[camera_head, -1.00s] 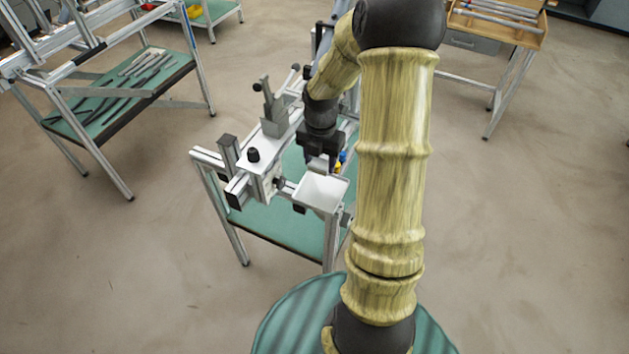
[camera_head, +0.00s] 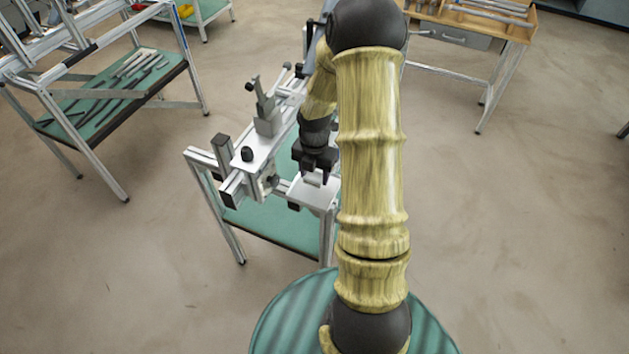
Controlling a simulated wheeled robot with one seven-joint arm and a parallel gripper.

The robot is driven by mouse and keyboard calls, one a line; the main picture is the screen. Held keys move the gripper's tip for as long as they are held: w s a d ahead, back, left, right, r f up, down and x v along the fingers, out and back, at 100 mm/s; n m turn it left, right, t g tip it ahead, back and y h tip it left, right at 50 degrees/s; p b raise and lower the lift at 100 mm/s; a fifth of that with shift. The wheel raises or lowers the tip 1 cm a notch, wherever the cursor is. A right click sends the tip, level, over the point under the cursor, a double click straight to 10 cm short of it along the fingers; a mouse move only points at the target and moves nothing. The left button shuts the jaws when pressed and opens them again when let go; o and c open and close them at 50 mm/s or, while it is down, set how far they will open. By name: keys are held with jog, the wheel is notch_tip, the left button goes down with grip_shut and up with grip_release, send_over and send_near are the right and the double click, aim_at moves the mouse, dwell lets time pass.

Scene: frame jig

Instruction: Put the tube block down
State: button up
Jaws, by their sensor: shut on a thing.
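My gripper (camera_head: 315,174) points down over the white tray (camera_head: 306,197) at the near right end of the frame jig. It is shut on a small light-grey piece (camera_head: 314,179), which I take to be the tube block. The piece shows only as a sliver between the dark fingers, low against the tray. I cannot tell whether it touches the tray floor. My forearm covers the tray's right side.
The jig's metal rail (camera_head: 240,172) carries a grey clamp (camera_head: 267,115) and a black knob (camera_head: 247,154), just left of my gripper. A green shelf (camera_head: 275,222) lies below. A rack (camera_head: 110,95) stands left and a wooden-topped bench (camera_head: 480,25) behind right. The floor between is clear.

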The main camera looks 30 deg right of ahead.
aim_at(314, 178)
jog(key=shift+f+p, duration=0.3)
jog(key=shift+f, duration=1.55)
jog(key=shift+f, duration=0.1)
jog(key=o, duration=1)
notch_tip(314, 178, up, 12)
jog(key=shift+r+b, duration=0.15)
jog(key=shift+b, duration=0.65)
